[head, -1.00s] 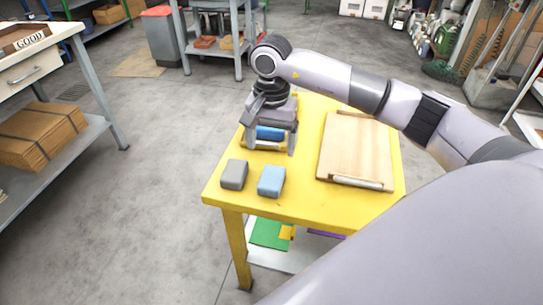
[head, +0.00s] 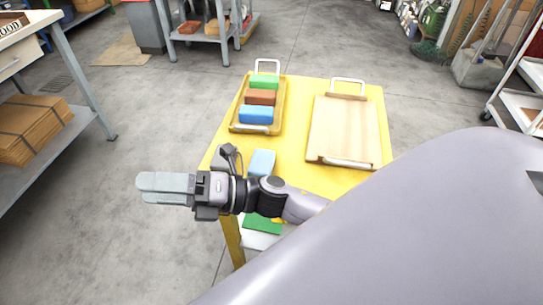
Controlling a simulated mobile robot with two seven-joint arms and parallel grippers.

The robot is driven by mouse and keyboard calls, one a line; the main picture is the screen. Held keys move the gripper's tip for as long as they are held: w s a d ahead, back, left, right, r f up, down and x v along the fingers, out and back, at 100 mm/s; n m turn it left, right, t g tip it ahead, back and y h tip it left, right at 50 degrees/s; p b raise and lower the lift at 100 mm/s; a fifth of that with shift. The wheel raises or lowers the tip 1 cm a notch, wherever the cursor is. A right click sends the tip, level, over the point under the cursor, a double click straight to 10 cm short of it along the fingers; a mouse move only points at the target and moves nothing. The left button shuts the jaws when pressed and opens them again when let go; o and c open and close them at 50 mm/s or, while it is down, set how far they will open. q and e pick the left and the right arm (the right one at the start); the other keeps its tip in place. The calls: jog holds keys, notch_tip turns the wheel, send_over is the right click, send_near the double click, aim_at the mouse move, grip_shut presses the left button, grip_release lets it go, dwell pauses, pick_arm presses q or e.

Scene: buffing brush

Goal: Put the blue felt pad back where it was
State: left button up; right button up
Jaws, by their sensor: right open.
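A bright blue block-shaped pad (head: 256,115) lies in the near end of the yellow tray (head: 234,126), in front of a brown block (head: 261,97) and a green block (head: 264,82). A paler blue block (head: 262,161) lies on the yellow table outside the tray, partly behind my right arm. My right gripper (head: 150,188) is open and empty, pointing left beyond the table's left edge, well apart from the pads. My left gripper is out of view.
A wooden board tray (head: 343,130) with metal handles fills the right of the yellow table (head: 293,150). A strip between the two trays is clear. A workbench with a shelf of cardboard (head: 28,130) stands at the left, with open floor between.

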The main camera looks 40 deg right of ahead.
jog(key=s+d+f+m+t+h, duration=0.2)
jog(key=d+f+m+h, duration=0.55)
jog(key=m, duration=0.65)
jog(key=s+d+f+m+t+h, duration=0.2)
jog(key=s+d+f+m+h, duration=0.15)
jog(key=f+m+h, duration=0.75)
jog(key=s+d+f+m+g+y, duration=0.2)
jog(key=s+f+m+g, duration=0.2)
jog(key=s+f+m, duration=0.1)
jog(key=s+m, duration=0.1)
jog(key=m, duration=0.1)
jog(key=shift+s+d+f+m, duration=0.15)
jog(key=shift+d+f+m, duration=0.15)
jog(key=shift+d, duration=0.05)
notch_tip(320, 180, up, 7)
jog(key=d+p, duration=0.1)
jog(key=p, duration=0.8)
jog(key=shift+s+r+p, duration=0.2)
jog(key=shift+s+p, duration=0.1)
jog(key=shift+s, duration=0.05)
